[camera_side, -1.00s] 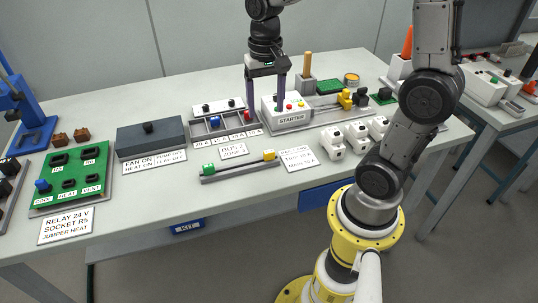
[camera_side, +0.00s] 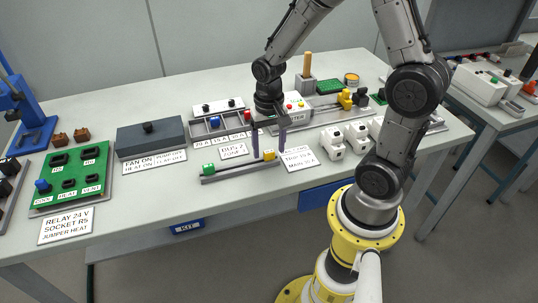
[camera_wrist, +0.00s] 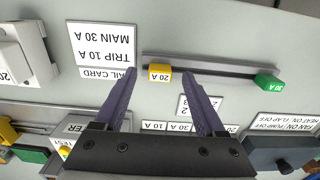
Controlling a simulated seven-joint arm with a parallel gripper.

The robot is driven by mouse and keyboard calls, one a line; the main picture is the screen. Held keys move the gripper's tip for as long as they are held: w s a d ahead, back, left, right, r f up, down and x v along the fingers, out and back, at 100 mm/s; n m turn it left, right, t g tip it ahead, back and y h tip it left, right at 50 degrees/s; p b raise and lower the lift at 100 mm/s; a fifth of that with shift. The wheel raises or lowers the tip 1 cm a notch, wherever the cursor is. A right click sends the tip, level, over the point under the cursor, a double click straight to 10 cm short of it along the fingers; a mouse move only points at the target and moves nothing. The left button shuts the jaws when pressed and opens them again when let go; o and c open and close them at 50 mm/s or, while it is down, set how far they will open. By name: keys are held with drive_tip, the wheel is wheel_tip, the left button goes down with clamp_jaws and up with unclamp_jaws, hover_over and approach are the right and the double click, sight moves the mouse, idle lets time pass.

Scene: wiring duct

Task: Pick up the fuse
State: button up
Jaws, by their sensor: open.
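A yellow fuse marked 20 A (camera_side: 270,155) sits at the right end of a grey rail (camera_side: 238,171) on the table; it also shows in the wrist view (camera_wrist: 159,73). A green fuse marked 30 A (camera_side: 208,168) sits at the rail's other end, also in the wrist view (camera_wrist: 269,82). My gripper (camera_side: 269,152) is open, with its purple fingers pointing down on either side of the yellow fuse. In the wrist view my gripper (camera_wrist: 160,76) has the yellow fuse between its fingertips, with gaps at both sides. How deep the tips reach cannot be told.
A compartment tray (camera_side: 197,130) with a blue block and a red block stands behind the rail. White cards (camera_side: 299,158) lie beside it. White blocks (camera_side: 333,142) stand to the right, the starter box (camera_side: 293,106) behind. The table's front edge is close.

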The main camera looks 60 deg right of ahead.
drive_tip(key=shift+f, duration=0.3)
clamp_jaws()
drive_tip(key=shift+r, duration=0.15)
drive_tip(key=shift+r, duration=0.6)
drive_tip(key=s+a+r, duration=0.3)
drive_tip(key=s+r, duration=0.8)
drive_tip(key=s, duration=0.2)
drive_tip(key=shift+s+a+r, duration=0.15)
drive_tip(key=shift+s+r, duration=0.1)
drive_tip(key=shift+r, duration=0.1)
